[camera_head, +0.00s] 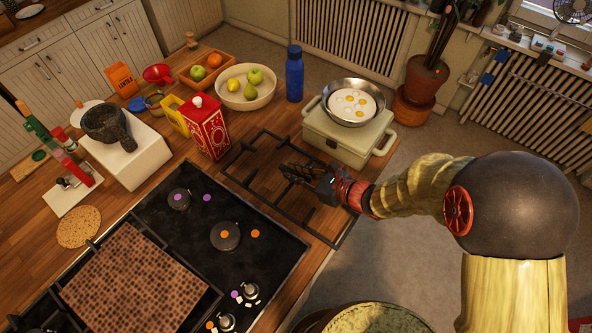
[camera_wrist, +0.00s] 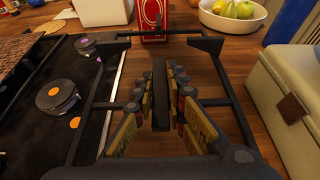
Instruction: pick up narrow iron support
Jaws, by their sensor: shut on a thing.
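The narrow iron support (camera_head: 265,207) is a black open frame of thin bars, over the wooden counter beside the black hob. It fills much of the wrist view (camera_wrist: 232,92), with its side bars running away from me. My gripper (camera_head: 298,173) reaches in from the right, above the middle of the frame. In the wrist view my gripper (camera_wrist: 160,88) has its padded fingers closed on both sides of the central dark bar. My fingers hide part of that bar. I cannot tell whether the frame rests on the counter or hangs slightly above it.
The hob (camera_head: 190,235) lies to the left. A cream box (camera_head: 347,140) with a pan of eggs (camera_head: 352,105) stands close behind my arm. A red tin (camera_head: 207,128), a fruit bowl (camera_head: 246,90) and a blue bottle (camera_head: 294,73) stand beyond the frame.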

